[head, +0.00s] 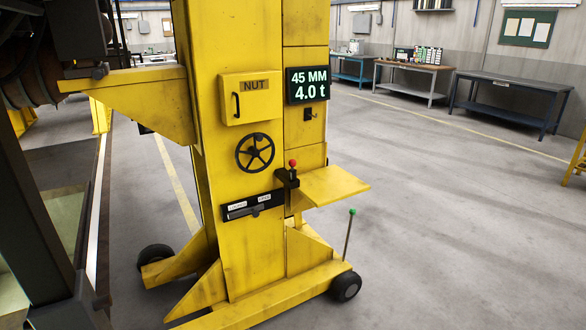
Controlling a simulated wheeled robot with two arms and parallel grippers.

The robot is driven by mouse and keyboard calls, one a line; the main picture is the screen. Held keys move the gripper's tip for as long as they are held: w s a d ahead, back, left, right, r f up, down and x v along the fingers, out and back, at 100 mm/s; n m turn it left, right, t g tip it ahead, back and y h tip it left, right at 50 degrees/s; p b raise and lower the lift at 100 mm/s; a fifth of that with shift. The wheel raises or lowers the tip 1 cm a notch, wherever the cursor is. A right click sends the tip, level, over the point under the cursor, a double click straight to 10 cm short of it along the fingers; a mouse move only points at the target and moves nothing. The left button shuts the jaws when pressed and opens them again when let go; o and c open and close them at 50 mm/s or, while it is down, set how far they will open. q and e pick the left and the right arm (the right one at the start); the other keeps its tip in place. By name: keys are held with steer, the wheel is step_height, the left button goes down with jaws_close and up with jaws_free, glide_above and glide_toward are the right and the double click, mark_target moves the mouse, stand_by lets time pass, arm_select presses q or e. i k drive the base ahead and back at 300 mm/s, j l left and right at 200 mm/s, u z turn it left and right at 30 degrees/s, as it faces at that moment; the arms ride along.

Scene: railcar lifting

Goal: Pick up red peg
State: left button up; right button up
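A small red round knob (292,162) shows at the top of a black bracket (288,178) on the front of the yellow lifting jack (205,60). It sits just above the inner end of a yellow shelf (335,186). It is the only red thing that I can make out, and I cannot tell whether it is the head of the red peg. Any shaft below it is hidden or too small to tell. Neither of my grippers is in view.
The jack carries a box marked NUT (251,98), a display reading 45 MM 4.0 t (308,85), a black handwheel (255,153) and a slotted black plate (252,205). A green-tipped rod (348,235) rises near a wheel (346,286).

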mark_target(292, 163)
steer(key=i+l+u, duration=0.25)
steer(key=i+l, duration=0.65)
steer(key=i, duration=0.1)
